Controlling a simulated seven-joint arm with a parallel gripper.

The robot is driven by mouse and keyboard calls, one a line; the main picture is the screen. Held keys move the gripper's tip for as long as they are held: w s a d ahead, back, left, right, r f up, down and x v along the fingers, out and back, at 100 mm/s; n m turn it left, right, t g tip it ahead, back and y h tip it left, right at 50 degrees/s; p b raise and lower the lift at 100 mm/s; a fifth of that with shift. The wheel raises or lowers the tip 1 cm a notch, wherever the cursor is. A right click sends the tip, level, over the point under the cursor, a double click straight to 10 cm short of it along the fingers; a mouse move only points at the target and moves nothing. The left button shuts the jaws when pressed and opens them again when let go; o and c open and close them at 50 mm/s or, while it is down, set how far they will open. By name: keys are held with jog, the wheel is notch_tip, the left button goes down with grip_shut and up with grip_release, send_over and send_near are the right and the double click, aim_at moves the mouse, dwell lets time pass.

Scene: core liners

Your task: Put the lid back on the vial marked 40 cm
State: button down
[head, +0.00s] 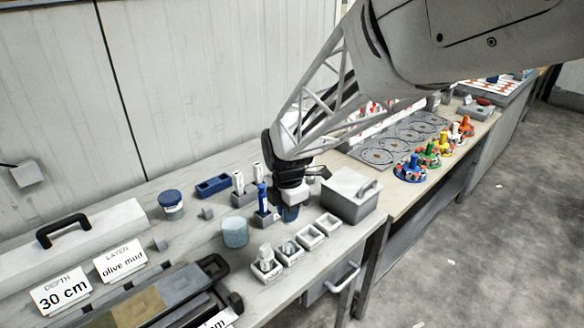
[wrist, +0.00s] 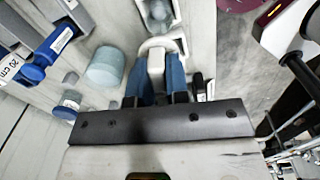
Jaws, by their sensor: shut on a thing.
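My gripper (wrist: 165,80) has its blue fingers shut on a small white piece (wrist: 156,60), which looks like a vial lid. In the head view my gripper (head: 290,212) hangs over the bench, just behind the row of small white trays, and the held piece is hidden there. Vials lie in the two nearest trays: one in the front tray (head: 266,267) and one in the tray behind it (head: 290,252). A vial tray also shows in the wrist view (wrist: 157,12), past the fingertips. Their marks are too small to read, so I cannot tell which is 40 cm.
A pale blue cylinder (head: 235,233) and a blue-lidded jar (head: 171,205) stand to the left. A blue-handled tool (head: 261,196) stands upright beside my gripper. A grey lidded box (head: 348,197) is close on the right.

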jog(key=shift+f, duration=0.25)
jog(key=shift+f, duration=2.9)
jog(key=shift+f, duration=0.2)
dwell(0.8)
jog(key=c, duration=0.5)
grip_release()
jog(key=shift+c, duration=0.2)
jog(key=shift+r, duration=0.2)
jog(key=shift+r, duration=3.25)
jog(key=shift+c, duration=0.2)
